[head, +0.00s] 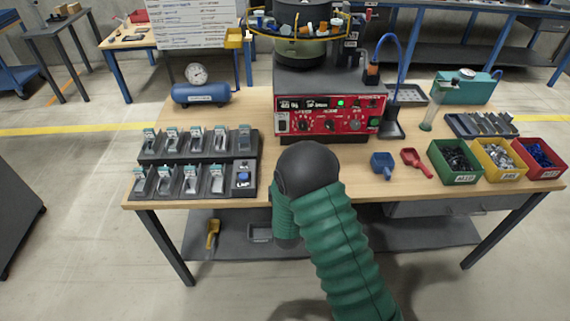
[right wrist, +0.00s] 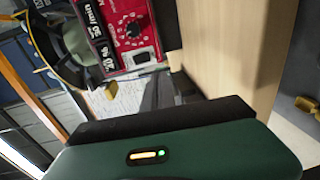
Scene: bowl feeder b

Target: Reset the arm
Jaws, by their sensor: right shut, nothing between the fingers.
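My right arm (head: 338,235), with green ribbed sleeves and a black round joint, rises from the bottom of the head view in front of the bench. Its gripper is hidden in the head view. In the right wrist view, the gripper's green housing fills the bottom, and its dark fingers (right wrist: 163,88) are shut with nothing between them. The red front panel of the feeder machine (right wrist: 122,30) shows beyond them, turned on its side. My left gripper is in neither view.
The wooden bench (head: 330,187) carries the red feeder machine (head: 330,117), black fixture racks (head: 196,155), a blue air tank (head: 200,95), a blue scoop (head: 382,163), a red scoop (head: 416,162) and green (head: 453,162), yellow (head: 497,160) and red bins (head: 538,158). A lower shelf (head: 420,238) lies below.

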